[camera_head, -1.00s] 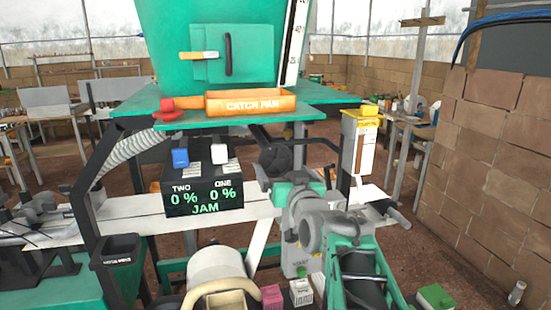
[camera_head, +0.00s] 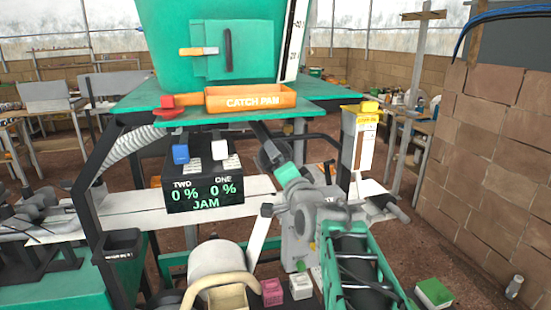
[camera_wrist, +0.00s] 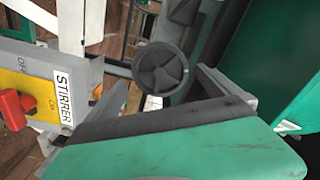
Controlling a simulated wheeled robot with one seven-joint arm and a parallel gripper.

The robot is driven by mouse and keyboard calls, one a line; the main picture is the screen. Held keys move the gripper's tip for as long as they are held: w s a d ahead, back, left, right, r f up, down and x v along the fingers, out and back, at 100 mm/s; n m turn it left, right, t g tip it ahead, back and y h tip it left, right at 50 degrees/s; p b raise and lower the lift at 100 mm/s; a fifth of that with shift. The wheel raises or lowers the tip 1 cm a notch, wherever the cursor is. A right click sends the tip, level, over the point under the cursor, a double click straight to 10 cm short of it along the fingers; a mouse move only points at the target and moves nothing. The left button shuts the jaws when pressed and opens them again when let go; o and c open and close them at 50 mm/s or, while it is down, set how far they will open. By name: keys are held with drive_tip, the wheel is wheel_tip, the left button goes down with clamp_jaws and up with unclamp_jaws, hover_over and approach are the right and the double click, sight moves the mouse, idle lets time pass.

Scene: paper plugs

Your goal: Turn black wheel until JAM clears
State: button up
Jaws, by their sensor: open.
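The black wheel (camera_wrist: 160,68) is a round, spoked handwheel in the wrist view, straight ahead of my gripper (camera_wrist: 158,84). Its open fingers lie to either side of the wheel's lower part; whether they touch it I cannot tell. In the head view the wheel (camera_head: 272,151) is a small dark shape under the green table, partly hidden behind my gripper (camera_head: 276,160). The black display box (camera_head: 205,190) reads TWO 0 %, ONE 0 % and JAM in green.
A yellow STIRRER switch box (camera_wrist: 40,92) with a red knob stands close left in the wrist view. The orange catch pan (camera_head: 250,100) sits above on the green table. Pink (camera_head: 272,292) and white (camera_head: 300,286) blocks are low in front. A brick wall (camera_head: 490,160) stands right.

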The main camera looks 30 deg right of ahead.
drive_tip(key=m+p, duration=0.3)
drive_tip(key=m, duration=1)
drive_tip(key=shift+m, duration=0.3)
drive_tip(key=shift+x, duration=2.05)
drive_tip(key=shift+c, duration=0.6)
drive_tip(key=c, duration=1.1)
drive_tip(key=shift+o, duration=0.2)
